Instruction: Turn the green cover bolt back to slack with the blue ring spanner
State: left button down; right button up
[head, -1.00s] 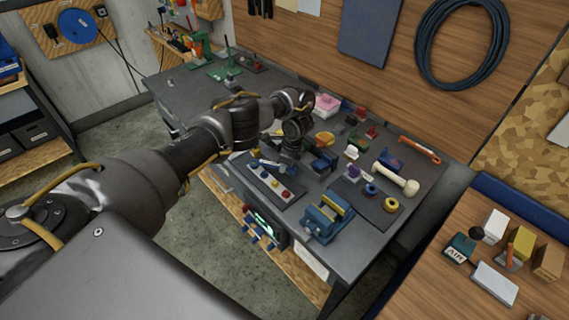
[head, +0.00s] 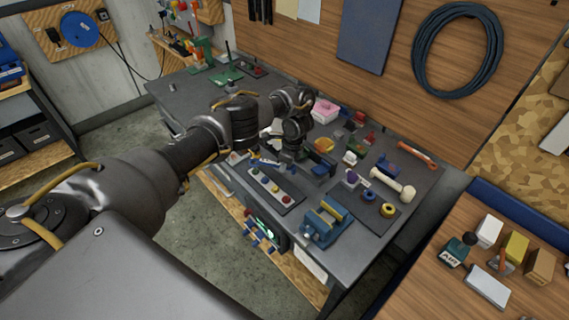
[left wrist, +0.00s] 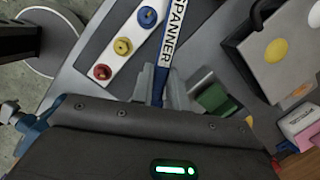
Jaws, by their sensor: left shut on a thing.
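My left gripper (head: 283,157) is shut on the blue ring spanner (left wrist: 171,38), which shows in the left wrist view with its white SPANNER label between the fingers (left wrist: 162,92). In the head view the spanner (head: 262,161) lies low over the near side of the bench, by the pale bolt strip (head: 269,185). In the left wrist view the strip carries a red bolt (left wrist: 102,72), a yellow bolt (left wrist: 122,46) and a blue bolt (left wrist: 147,17). I cannot make out the green cover bolt, and the spanner's ring end is outside the wrist view. My right gripper is not in view.
A blue vise (head: 326,221) stands at the bench's front edge. A pale mallet (head: 394,184), a yellow ring (head: 388,210) and several small blocks lie to the right. A dark green block (left wrist: 215,99) is close beside the fingers.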

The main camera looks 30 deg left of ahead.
pick_arm(q)
jog(key=v, duration=0.2)
jog(key=a+v, duration=0.1)
jog(key=v, duration=0.1)
jog(key=shift+w+d+r, duration=0.1)
jog(key=shift+w+r, duration=0.05)
jog(key=shift+s+r, duration=0.2)
jog(key=shift+r, duration=0.25)
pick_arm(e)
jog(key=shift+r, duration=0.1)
